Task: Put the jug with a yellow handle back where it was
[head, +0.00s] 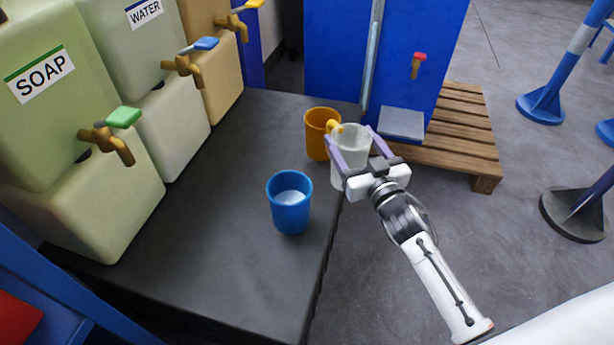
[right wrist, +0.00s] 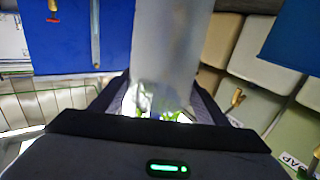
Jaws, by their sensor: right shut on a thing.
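The jug with a yellow handle (head: 350,143) is whitish and looks upright, at the right edge of the dark table near the back. Its yellow handle (head: 336,127) points to the back left. My right gripper (head: 350,137) is shut on the jug, one finger on each side. In the right wrist view the pale jug wall (right wrist: 172,45) fills the space between the fingers. I cannot tell whether its base touches the table. My left gripper is not in view.
An orange cup (head: 317,136) stands just behind and left of the jug. A blue cup (head: 290,212) with whitish contents stands nearer on the dark table (head: 215,225). Tanks with taps, including SOAP (head: 60,110) and WATER, line the left. A wooden pallet (head: 465,135) lies beyond right.

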